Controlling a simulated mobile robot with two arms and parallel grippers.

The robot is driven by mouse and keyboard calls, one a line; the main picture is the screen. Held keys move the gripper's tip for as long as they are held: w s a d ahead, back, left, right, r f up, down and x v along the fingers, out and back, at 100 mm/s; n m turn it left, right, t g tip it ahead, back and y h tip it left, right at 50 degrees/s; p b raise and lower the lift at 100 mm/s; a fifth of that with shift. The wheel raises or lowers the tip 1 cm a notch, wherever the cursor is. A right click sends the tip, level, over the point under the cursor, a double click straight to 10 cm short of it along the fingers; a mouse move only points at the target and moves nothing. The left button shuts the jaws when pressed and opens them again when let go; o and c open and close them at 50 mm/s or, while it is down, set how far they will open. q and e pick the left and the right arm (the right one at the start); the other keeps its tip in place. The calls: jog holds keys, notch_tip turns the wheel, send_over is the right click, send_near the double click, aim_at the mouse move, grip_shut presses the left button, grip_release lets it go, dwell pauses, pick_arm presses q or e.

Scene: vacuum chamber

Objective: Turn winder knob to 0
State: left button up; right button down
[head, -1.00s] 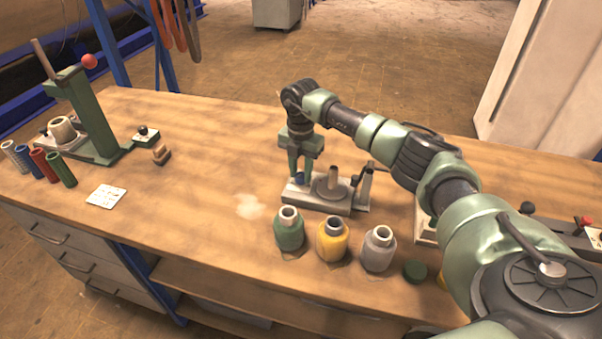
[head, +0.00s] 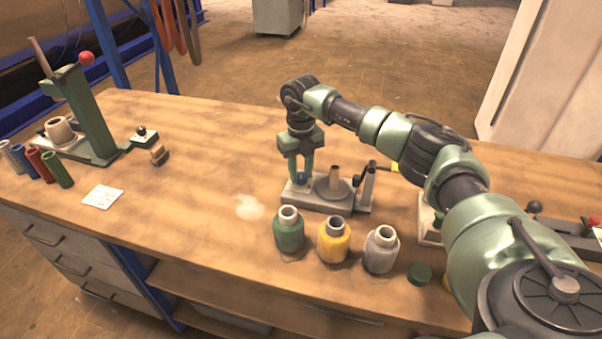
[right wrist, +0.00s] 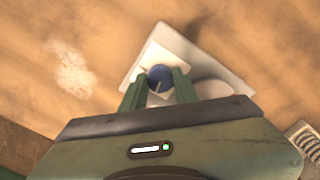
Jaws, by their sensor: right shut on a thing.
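The winder (head: 329,203) is a pale base with a round plate and a tan cone, standing in the middle of the workbench. Its blue knob (right wrist: 160,76) with a white pointer line shows between my fingers in the right wrist view. My right gripper (head: 301,178) points straight down over the left end of the base. It is shut on the blue knob, which is partly covered by the fingers in the head view. The dial markings around the knob are too small to read. My left gripper is not in view.
Green, yellow and grey bottle-like spools (head: 333,240) stand in front of the winder. A green press with a red ball handle (head: 87,58), coloured spools and a white card (head: 102,196) are at the left.

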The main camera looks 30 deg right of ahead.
aim_at(301, 175)
jog(key=n+b, duration=0.1)
jog(key=n, duration=0.5)
jog(key=n+b, duration=0.1)
jog(key=n, duration=0.5)
jog(key=shift+n, duration=0.4)
dwell(0.3)
jog(key=c, duration=1.1)
grip_release()
jog(key=shift+o, duration=0.2)
notch_tip(301, 175, up, 8)
jog(key=shift+f+b, duration=0.1)
jog(key=shift+b, duration=0.6)
